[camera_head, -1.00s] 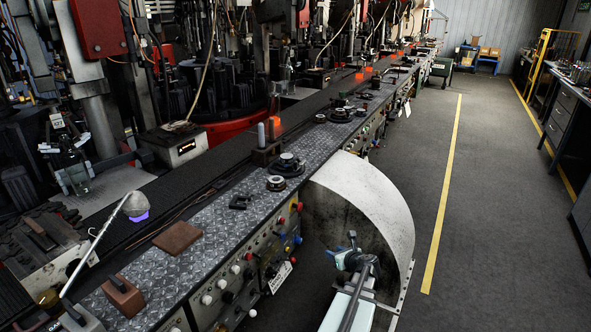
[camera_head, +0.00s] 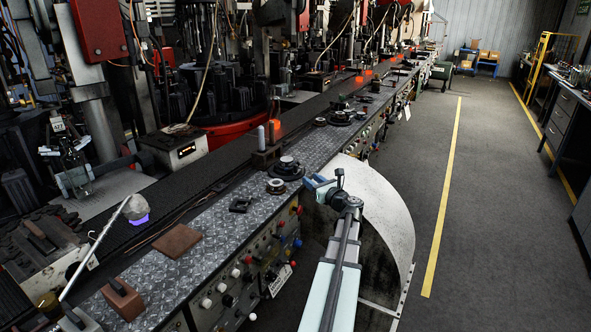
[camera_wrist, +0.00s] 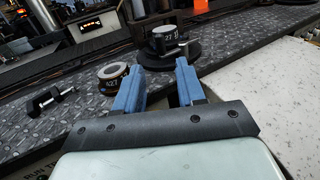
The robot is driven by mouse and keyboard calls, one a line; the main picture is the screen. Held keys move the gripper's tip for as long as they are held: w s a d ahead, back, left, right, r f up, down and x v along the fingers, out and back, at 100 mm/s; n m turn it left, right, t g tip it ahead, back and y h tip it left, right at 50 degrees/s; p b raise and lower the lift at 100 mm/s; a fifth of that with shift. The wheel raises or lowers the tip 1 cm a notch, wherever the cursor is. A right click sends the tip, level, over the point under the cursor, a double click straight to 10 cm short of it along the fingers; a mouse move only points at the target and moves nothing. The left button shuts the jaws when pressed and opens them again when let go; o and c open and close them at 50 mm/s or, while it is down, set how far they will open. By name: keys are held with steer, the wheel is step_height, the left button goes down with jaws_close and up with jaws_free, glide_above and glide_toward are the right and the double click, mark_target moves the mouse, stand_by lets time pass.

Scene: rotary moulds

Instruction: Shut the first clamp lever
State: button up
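A round black mould (camera_head: 288,167) sits on the diamond-plate bench top. In the wrist view the mould (camera_wrist: 164,42) has a wide dark base and a short metal lever (camera_wrist: 173,50) sticking out at its side; this looks like the clamp lever, but I cannot tell whether it is open or shut. My gripper (camera_head: 316,184) is just right of the mould, over the bench's front edge and beside the white curved guard. In the wrist view my gripper (camera_wrist: 160,66) has its two blue fingers apart and nothing between them. The mould lies beyond the fingertips, apart from them.
A smaller numbered ring (camera_wrist: 113,73) lies left of the fingers. A black bracket-like piece (camera_head: 241,205) lies farther left on the bench. The white curved guard (camera_head: 378,200) stands close right of my gripper. The floor aisle (camera_head: 500,210) is clear.

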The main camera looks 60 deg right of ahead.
mark_target(296, 173)
steer(key=x, duration=1.1)
steer(key=shift+w+d, duration=0.1)
steer(key=shift+w, duration=0.15)
jaws_close()
